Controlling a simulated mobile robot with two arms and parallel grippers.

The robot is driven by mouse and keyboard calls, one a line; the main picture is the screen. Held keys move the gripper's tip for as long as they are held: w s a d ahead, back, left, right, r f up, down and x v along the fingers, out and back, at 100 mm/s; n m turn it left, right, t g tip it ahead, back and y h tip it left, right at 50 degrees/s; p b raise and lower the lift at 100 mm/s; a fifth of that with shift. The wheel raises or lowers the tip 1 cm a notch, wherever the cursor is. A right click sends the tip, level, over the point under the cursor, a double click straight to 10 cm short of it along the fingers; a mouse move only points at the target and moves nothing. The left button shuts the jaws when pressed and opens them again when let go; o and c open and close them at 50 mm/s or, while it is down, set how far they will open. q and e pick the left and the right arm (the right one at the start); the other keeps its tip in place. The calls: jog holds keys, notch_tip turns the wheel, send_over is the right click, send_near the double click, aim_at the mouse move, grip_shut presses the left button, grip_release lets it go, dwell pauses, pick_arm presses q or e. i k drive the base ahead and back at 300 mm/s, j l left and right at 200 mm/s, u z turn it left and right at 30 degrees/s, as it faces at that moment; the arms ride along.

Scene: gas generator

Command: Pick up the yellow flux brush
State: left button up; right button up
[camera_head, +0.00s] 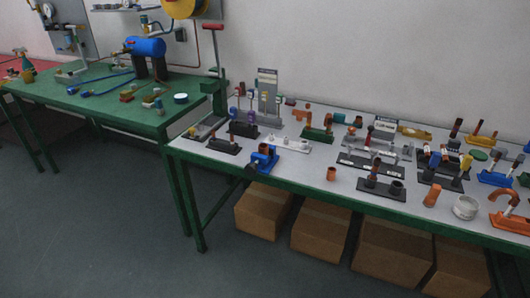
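I cannot tell for certain which item is the yellow flux brush, as the parts are very small. A small upright yellow piece (466,163) stands at the right end of the grey-topped bench (290,180), among dark stands. A flat yellow item (414,132) lies near the wall, right of the middle of that bench. A yellow-orange stand (481,139) with brown uprights is at the back right. Neither of my grippers shows in the head view.
Fittings and stands crowd the grey bench, including a blue vise (264,159) at its front left. Cardboard boxes (320,228) sit beneath it. A green bench (110,107) with a blue tank (146,47) stands left. The floor (90,220) in front is clear.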

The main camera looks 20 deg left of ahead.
aim_at(467, 161)
jog(key=l+u, duration=0.2)
jog(key=u, duration=0.2)
jog(key=i+l+u, duration=0.1)
jog(key=l+u, duration=0.15)
jog(key=u, duration=0.2)
jog(key=l+u, duration=0.25)
jog(key=u, duration=0.15)
jog(key=l+u, duration=0.2)
jog(key=u, duration=0.2)
jog(key=k, duration=0.05)
